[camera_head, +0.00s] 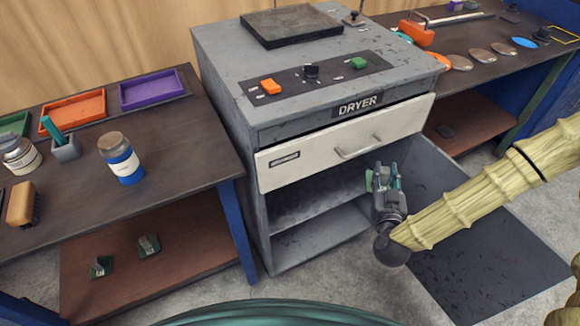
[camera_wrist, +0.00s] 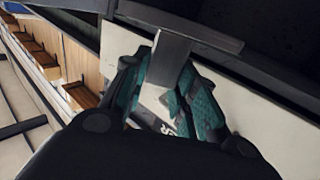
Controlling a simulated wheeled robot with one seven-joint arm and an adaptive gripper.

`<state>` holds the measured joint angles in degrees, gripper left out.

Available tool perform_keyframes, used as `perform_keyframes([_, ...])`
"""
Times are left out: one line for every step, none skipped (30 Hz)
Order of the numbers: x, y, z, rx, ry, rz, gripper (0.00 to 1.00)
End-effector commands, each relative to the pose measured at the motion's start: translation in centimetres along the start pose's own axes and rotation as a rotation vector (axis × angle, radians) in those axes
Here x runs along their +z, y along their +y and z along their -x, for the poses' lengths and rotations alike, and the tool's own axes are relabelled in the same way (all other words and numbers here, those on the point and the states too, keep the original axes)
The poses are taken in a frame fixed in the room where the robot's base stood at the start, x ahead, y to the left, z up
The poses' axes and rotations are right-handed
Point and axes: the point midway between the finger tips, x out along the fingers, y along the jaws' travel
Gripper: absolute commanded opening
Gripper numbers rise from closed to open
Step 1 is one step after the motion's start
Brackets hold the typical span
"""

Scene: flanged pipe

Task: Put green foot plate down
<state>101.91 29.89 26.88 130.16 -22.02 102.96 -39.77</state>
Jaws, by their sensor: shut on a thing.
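My gripper (camera_head: 382,178) is in front of the dryer's open lower compartment, just below and right of the drawer handle. It is shut on a foot plate, whose grey upright (camera_wrist: 168,60) sits between the teal-padded fingers in the wrist view. The plate's dark, nearly edge-on base (camera_wrist: 185,22) lies beyond the fingertips; its colour is hard to tell there. In the head view the fingers mostly hide the held part. Two similar green foot plates with grey uprights, one at left (camera_head: 100,266) and one at right (camera_head: 149,246), stand on the left table's lower shelf.
The dryer (camera_head: 225,85) has a white drawer (camera_head: 310,160) with a handle (camera_head: 357,148). The left table (camera_head: 190,140) holds trays, a blue jar (camera_head: 122,160) and other items. The left lower shelf (camera_head: 190,260) has free room.

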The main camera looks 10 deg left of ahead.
Motion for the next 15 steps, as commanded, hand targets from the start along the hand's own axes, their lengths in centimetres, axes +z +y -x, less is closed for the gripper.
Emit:
perform_keyframes([1.4, -0.8, -0.2, -0.019, 0.004, -0.002, 0.0])
perform_keyframes([1.9, -1.2, -0.3, -0.031, 0.005, -0.004, 0.0])
perform_keyframes([2.5, -1.9, -0.5, -0.047, 0.008, -0.006, 0.0])
perform_keyframes([2.9, -2.4, -0.6, -0.06, 0.01, -0.007, 0.0])
perform_keyframes([3.3, -2.9, -0.8, -0.072, 0.011, -0.008, 0.0])
perform_keyframes([3.9, -3.5, -0.9, -0.089, 0.012, -0.011, 0.0])
perform_keyframes([4.4, -4.0, -1.0, -0.103, 0.013, -0.013, 0.0])
perform_keyframes([4.8, -4.4, -1.0, -0.115, 0.014, -0.014, 0.0])
perform_keyframes([5.4, -5.0, -1.1, -0.13, 0.015, -0.016, 0.0])
perform_keyframes([5.8, -5.4, -1.2, -0.142, 0.016, -0.017, 0.0])
perform_keyframes([6.2, -5.9, -1.3, -0.154, 0.017, -0.017, 0.0])
perform_keyframes([6.8, -6.5, -1.4, -0.17, 0.017, -0.018, 0.0])
perform_keyframes([7.2, -6.8, -1.4, -0.181, 0.018, -0.02, 0.0])
perform_keyframes([7.7, -7.3, -1.5, -0.192, 0.018, -0.021, 0.0])
perform_keyframes([8.3, -7.8, -1.6, -0.208, 0.019, -0.022, 0.0])
